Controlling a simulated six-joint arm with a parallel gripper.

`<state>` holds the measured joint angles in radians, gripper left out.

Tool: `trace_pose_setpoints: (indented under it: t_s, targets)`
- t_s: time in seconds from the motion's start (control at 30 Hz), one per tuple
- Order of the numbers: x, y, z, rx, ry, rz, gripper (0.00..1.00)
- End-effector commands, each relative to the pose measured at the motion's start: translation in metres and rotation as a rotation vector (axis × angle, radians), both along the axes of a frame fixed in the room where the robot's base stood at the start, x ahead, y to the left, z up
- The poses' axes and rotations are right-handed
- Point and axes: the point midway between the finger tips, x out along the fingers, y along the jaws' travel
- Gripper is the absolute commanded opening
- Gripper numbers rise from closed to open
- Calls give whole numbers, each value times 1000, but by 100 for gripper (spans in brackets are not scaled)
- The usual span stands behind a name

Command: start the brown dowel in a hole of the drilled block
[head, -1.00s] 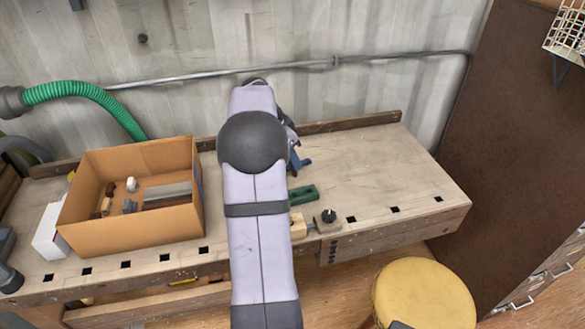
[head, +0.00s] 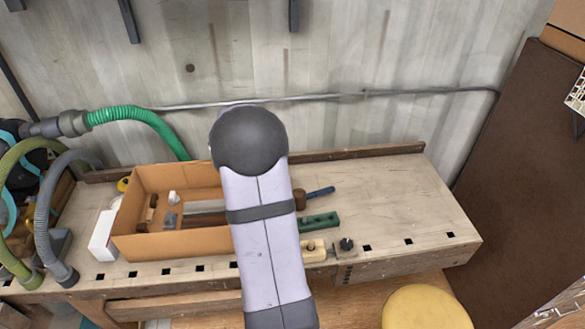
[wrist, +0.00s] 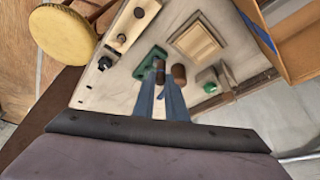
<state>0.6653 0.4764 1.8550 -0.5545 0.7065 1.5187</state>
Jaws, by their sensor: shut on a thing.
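The green drilled block (head: 322,221) lies on the bench just right of my arm, with small dark holes in its top. In the wrist view it (wrist: 146,64) lies just beyond the fingertips. My forearm hides most of the gripper in the head view.
An open cardboard box (head: 130,246) with loose parts stands left of my arm. A pale wooden piece (head: 313,251) and a dark knob (head: 346,244) sit near the bench's front edge. A framed wooden block (wrist: 198,41) lies beside the green block. The bench's right side is clear.

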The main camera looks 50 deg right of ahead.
Motion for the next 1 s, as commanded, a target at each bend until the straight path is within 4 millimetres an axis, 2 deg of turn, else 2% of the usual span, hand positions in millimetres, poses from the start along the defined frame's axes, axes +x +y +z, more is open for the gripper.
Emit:
trace_pose_setpoints:
  t_s: [0.03, 0.1, 0.2, 0.33, 0.43, 0.6, 0.77, 1.0]
  targets:
    - [-9, 16, 1, 5, 8, -26, 0]
    - [-21, 27, -15, 4, 7, -96, 0]
    - [-38, 39, -33, 3, 7, -223, 0]
    - [-51, 48, -46, 1, 5, -436, 0]
    - [-50, 47, -49, -1, 1, -612, 0]
    - [-48, 46, -49, -1, 1, -772, 0]
    - [-47, 46, -48, -1, 0, -838, 0]
    - [-48, 46, -51, 0, 1, -843, 0]
